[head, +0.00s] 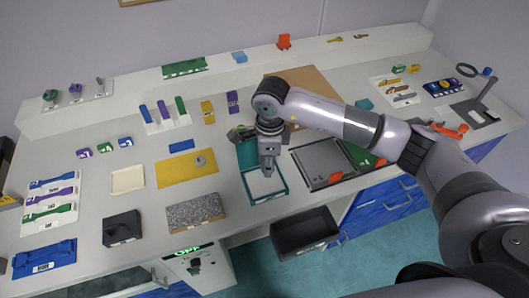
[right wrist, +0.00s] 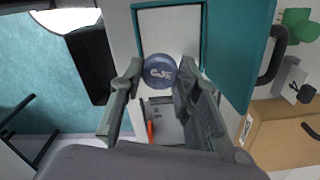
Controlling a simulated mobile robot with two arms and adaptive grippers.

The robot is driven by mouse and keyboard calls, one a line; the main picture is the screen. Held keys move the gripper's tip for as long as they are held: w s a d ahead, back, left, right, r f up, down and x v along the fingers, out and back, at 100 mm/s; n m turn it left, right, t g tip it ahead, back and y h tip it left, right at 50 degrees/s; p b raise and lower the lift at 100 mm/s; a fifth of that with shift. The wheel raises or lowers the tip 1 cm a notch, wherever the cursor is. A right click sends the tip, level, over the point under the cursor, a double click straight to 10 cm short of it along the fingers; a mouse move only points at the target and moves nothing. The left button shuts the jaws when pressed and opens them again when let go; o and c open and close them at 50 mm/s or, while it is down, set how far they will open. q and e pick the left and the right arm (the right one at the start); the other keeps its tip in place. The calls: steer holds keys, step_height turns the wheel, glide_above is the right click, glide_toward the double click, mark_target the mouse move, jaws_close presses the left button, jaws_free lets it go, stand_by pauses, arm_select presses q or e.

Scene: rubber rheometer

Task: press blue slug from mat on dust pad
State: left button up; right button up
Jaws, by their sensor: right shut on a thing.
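My right gripper (head: 267,170) is over the teal-framed dust pad (head: 281,190), pointing down. In the right wrist view its two fingers are shut on the blue slug (right wrist: 159,71), a round dark-blue disc with pale lettering. Behind the slug, the pad's white surface (right wrist: 170,28) and teal frame show. I cannot tell whether the slug touches the pad. The slug is hidden in the head view. A yellow mat (head: 172,177) with a small grey round piece on it lies left of the pad. My left gripper is not in view.
A grey speckled block (head: 195,211) and a black box (head: 122,228) stand left of the pad near the front edge. A dark open drawer or bin (head: 303,232) is below the edge. A grey framed plate (head: 322,162) lies right of the pad.

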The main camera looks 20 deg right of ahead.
mark_target(264, 181)
steer(key=m, duration=0.1)
steer(key=w+m, duration=0.1)
steer(key=m, duration=0.1)
steer(key=f+m+p, duration=0.1)
steer(key=shift+w+a+f+m, duration=0.1)
steer(key=shift+w+a+m, duration=0.15)
steer(key=shift+w+m, duration=0.1)
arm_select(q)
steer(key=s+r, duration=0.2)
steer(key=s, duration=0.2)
arm_select(e)
steer(key=shift+f, duration=0.1)
steer(key=shift+w+f+m+b, duration=0.1)
steer(key=shift+f+m+b, duration=0.05)
steer(key=shift+m+b, duration=0.15)
step_height(264, 181, down, 2)
steer(key=shift+f+b, duration=0.1)
steer(key=shift+b, duration=0.8)
step_height(264, 181, down, 4)
steer(key=b, duration=0.3)
steer(key=shift+r, duration=0.2)
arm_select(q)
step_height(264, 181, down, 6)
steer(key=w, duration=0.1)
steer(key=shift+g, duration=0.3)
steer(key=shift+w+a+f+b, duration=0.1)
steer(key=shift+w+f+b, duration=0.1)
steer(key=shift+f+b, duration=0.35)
arm_select(e)
steer(key=shift+f, duration=0.5)
